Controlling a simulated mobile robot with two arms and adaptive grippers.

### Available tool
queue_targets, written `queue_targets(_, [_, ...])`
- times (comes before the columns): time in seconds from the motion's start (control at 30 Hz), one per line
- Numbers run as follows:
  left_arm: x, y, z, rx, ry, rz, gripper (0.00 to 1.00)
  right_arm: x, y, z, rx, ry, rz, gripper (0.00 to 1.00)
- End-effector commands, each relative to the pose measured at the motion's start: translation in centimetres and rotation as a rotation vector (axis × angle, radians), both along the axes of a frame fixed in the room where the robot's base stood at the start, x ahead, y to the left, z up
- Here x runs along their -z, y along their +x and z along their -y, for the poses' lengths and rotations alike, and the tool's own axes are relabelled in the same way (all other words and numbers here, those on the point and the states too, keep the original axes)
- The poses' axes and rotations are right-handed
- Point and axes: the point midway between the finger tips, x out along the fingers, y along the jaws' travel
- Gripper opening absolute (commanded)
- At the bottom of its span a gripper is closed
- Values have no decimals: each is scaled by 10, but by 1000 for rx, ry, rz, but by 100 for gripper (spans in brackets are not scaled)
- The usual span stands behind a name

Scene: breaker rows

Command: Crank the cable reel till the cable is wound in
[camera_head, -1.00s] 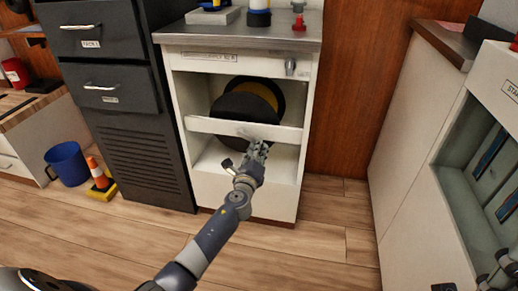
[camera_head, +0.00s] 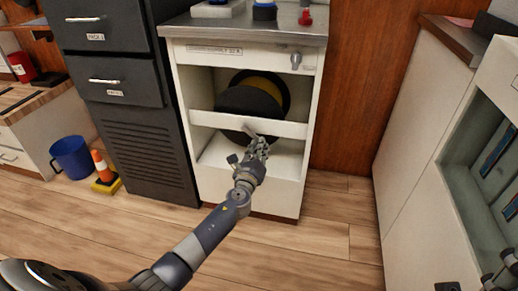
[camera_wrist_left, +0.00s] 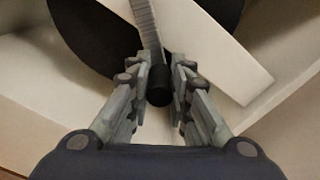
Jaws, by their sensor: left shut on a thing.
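The cable reel (camera_head: 245,102) stands in the open bay of a white cabinet, with black discs and a yellow drum (camera_head: 266,84). A pale cross rail hides its middle. My left gripper (camera_head: 259,146) is in front of and just below this rail. In the left wrist view its fingers are closed around the black knob (camera_wrist_left: 159,86) of the grey crank arm (camera_wrist_left: 147,25). No loose cable can be made out. My right gripper (camera_head: 499,276) shows only in part at the lower right corner; its jaws cannot be read.
The pale cross rail (camera_head: 285,129) spans the bay close to my left gripper. A dark drawer unit (camera_head: 128,125) stands to the left, with a blue bucket (camera_head: 71,159) and an orange cone (camera_head: 102,166) beside it. A white cabinet (camera_head: 415,150) stands at right. Wooden floor between is clear.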

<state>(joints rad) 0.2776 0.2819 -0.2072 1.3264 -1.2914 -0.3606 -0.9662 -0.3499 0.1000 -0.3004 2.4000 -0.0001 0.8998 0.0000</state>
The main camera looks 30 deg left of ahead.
Motion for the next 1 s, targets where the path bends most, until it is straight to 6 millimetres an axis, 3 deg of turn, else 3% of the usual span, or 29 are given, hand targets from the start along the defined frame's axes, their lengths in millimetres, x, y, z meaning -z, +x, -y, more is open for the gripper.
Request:
queue_targets(0.03, [2,0,0,1,-2,-3,23,0,0,0,0,0,0,33])
queue_targets(0.1, [2,0,0,0,-1,-2,39,0,0,0,0,0,0,33])
queue_targets(0.57, [0,-6,2,0,-1,0,39,0,0,0,1,0,0,33])
queue_targets(0.73, [2,-28,7,2,-3,-2,39,0,0,0,1,0,0,33])
queue_targets(1.0, [2,-81,19,1,-1,-3,39,0,0,0,0,0,0,33])
